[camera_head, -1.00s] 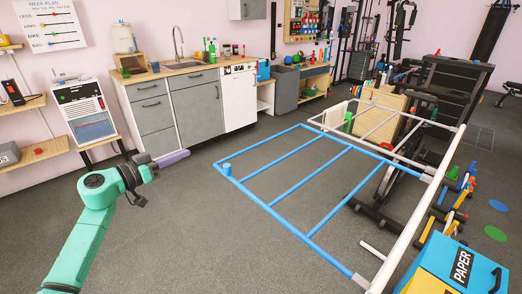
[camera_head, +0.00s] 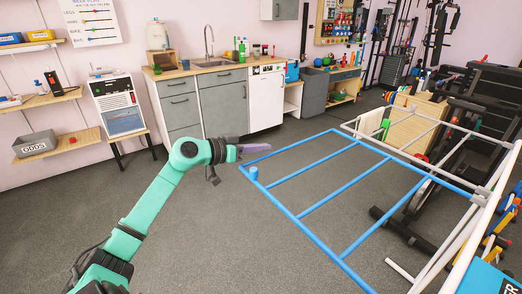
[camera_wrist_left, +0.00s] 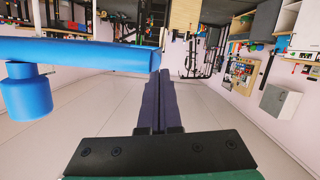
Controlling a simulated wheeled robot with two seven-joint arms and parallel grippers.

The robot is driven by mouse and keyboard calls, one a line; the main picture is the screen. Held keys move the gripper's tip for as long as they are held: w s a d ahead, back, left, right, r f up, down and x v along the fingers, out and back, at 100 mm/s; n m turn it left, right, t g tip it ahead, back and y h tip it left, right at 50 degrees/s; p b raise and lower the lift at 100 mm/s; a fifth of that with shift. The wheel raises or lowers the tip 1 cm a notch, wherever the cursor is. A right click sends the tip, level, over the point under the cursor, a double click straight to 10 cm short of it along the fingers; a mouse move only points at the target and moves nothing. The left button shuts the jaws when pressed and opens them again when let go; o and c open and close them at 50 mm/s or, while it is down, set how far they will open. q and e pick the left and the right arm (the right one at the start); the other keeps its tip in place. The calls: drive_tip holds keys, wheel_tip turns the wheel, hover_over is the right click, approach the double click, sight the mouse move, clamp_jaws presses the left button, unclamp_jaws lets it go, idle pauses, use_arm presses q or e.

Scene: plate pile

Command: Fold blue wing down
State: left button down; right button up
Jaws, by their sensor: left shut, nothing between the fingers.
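The blue wing (camera_head: 300,215) of a drying rack is a frame of blue bars, spread out roughly level from the white rack. A short blue knob (camera_head: 253,174) sits near its free left corner, and it also shows in the left wrist view (camera_wrist_left: 28,92). My right gripper is out of view.
The white rack frame (camera_head: 440,135) stands at the right, with gym equipment (camera_head: 478,95) beyond it. A sink counter (camera_head: 200,70) and a white appliance (camera_head: 119,105) line the back wall. A blue box (camera_head: 487,280) is at the lower right. The floor left of the wing is clear.

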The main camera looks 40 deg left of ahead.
use_arm(q)
drive_tip(key=shift+f, duration=0.45)
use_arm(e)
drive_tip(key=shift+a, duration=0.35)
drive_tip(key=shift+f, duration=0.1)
